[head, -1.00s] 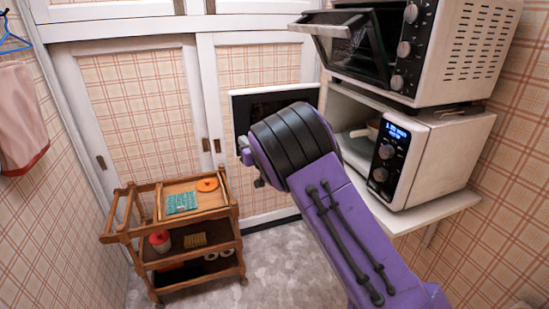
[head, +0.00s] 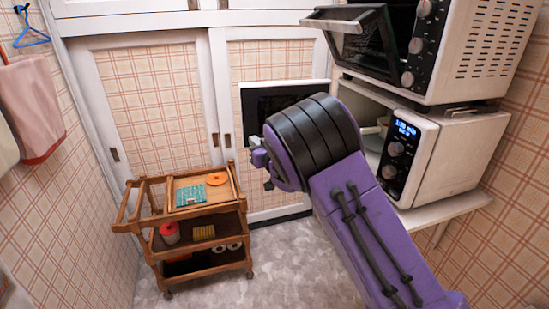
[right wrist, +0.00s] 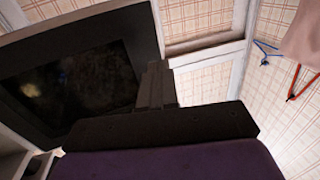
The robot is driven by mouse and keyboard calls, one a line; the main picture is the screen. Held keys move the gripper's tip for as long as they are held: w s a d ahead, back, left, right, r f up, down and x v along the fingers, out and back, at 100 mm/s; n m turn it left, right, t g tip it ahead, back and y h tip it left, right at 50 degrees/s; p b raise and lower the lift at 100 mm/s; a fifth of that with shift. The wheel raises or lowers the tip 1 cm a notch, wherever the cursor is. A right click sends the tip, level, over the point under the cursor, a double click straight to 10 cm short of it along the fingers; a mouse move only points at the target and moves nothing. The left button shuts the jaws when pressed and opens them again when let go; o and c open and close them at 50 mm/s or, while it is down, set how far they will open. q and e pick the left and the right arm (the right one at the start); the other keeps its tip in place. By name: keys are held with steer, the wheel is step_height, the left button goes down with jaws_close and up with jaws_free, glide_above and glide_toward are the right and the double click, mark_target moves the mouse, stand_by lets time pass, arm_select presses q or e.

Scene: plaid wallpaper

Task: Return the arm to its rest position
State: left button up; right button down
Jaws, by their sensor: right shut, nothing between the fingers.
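My purple and black right arm rises from the lower right of the head view. Its gripper (head: 262,165) is partly hidden beyond the thick black-banded link. In the right wrist view the dark fingers (right wrist: 157,88) are together, with nothing between them. They appear in front of the open microwave door, which fills the upper left there; whether they touch it I cannot tell. My left gripper is in neither current view.
The lower microwave (head: 460,155) stands open on a white shelf, its dark door (head: 262,105) swung out beside my arm. A toaster oven (head: 480,50) with its door lowered sits on top. A wooden cart (head: 200,262) stands at left. Grey floor is clear between.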

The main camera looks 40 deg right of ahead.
arm_select(q)
steer(key=f+b, duration=0.1)
steer(key=f, duration=0.1)
steer(key=shift+s+a+f+b, duration=0.2)
steer(key=shift+f+b, duration=0.15)
steer(key=shift+b, duration=0.05)
arm_select(e)
steer(key=s+a, duration=0.4)
steer(key=s, duration=0.3)
steer(key=shift+s, duration=0.25)
steer(key=s+a+f+m+g, duration=0.15)
steer(key=s+f, duration=0.25)
steer(key=f, duration=0.5)
steer(key=s+a+f+m+g+h, duration=0.1)
steer(key=s+f+g, duration=0.3)
steer(key=f, duration=0.5)
steer(key=s+a+f+m+g, duration=0.1)
steer(key=s+f+m+g, duration=0.1)
steer(key=s+f, duration=0.5)
steer(key=s+a+f+g, duration=0.2)
steer(key=s+f+g, duration=0.1)
steer(key=s+f, duration=0.6)
steer(key=s+a+f+g, duration=0.3)
steer(key=s+f, duration=0.6)
steer(key=s, duration=0.4)
steer(key=shift+s+g, duration=0.3)
steer(key=shift+g, duration=0.25)
steer(key=shift+y, duration=0.3)
